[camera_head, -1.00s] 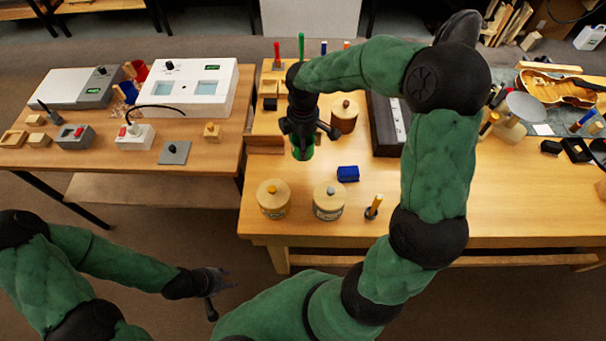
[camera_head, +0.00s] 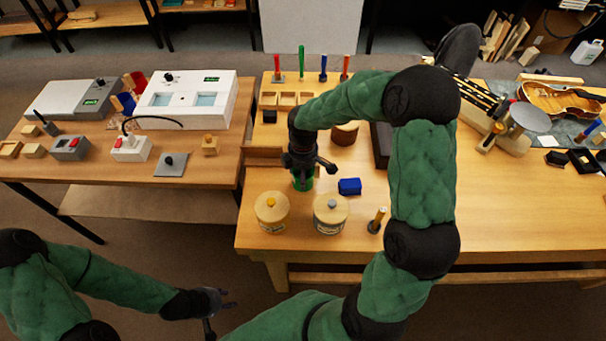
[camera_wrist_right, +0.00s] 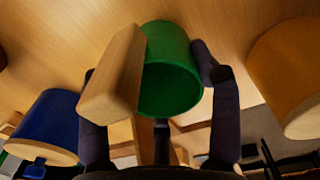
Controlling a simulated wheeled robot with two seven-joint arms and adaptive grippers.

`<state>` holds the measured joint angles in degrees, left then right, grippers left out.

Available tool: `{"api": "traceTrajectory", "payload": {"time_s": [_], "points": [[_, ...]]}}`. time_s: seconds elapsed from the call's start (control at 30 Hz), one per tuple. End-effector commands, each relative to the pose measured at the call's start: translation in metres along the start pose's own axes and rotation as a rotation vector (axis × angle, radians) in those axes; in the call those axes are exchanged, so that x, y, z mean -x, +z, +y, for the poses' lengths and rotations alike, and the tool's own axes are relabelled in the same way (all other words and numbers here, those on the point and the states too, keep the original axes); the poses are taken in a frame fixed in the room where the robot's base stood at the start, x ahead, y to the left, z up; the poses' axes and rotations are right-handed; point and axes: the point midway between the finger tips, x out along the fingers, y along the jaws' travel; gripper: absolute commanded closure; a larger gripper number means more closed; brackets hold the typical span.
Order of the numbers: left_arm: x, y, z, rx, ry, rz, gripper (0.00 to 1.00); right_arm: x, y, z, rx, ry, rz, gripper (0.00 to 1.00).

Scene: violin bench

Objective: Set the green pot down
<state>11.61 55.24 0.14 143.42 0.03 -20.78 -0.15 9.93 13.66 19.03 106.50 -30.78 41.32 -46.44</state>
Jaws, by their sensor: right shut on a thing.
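My right gripper (camera_head: 302,172) is shut on the green pot (camera_head: 302,184) over the left part of the wooden bench (camera_head: 510,205). The black fingers hide much of the pot in the head view. In the right wrist view the green pot (camera_wrist_right: 172,72) sits between the fingers, with a pale wooden piece (camera_wrist_right: 112,78) against its left side. I cannot tell whether the pot's far end touches the bench. My left gripper (camera_head: 218,308) is empty, its fingers apart, low in front of the benches.
A brown round container (camera_head: 345,134) stands behind. The bench's front right is clear.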

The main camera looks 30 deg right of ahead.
Motion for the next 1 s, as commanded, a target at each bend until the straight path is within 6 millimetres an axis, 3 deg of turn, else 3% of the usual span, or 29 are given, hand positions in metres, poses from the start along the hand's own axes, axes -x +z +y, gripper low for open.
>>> {"api": "traceTrajectory", "payload": {"time_s": [0.27,0.3,0.37,0.77,1.0], "points": [[-0.001,0.0,0.0,0.0,0.0,0.0,0.6,-0.003,0.0,0.0,0.0,0.0,0.0,0.64],[-0.001,0.0,0.0,0.0,0.0,0.0,0.6,-0.002,0.0,0.0,0.0,0.0,0.0,0.25],[-0.001,0.0,0.0,0.0,0.0,0.0,0.6,-0.002,0.0,0.0,0.0,0.0,0.0,0.13],[0.001,0.0,0.0,0.0,0.0,0.0,0.6,0.002,0.0,0.0,0.0,0.001,0.0,0.13],[0.015,0.001,0.005,0.0,0.0,0.0,0.6,0.037,0.0,0.001,-0.001,0.003,0.001,0.13]]}}
